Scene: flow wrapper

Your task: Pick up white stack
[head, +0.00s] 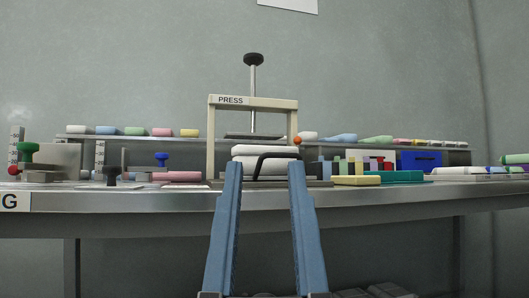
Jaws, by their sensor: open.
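The white stack (250,150) is at the middle of the bench, under the frame of the press (208,130). It looks like white rounded pieces lying one on another. A black curved handle (277,155) stands in front of it and hides part of it. My gripper (265,168) is open and empty, with its two blue fingers apart and pointing toward the stack. The fingertips appear below and in front of the stack in the picture. The left fingertip overlaps the stack's lower left part. I cannot tell the distance between them.
A teal block (402,177) and a yellow block (357,181) lie right of the press, before a blue box (419,161). A pink piece (178,177) lies left. A back shelf (120,138) holds several coloured pieces. The bench front edge (130,203) crosses behind my fingers.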

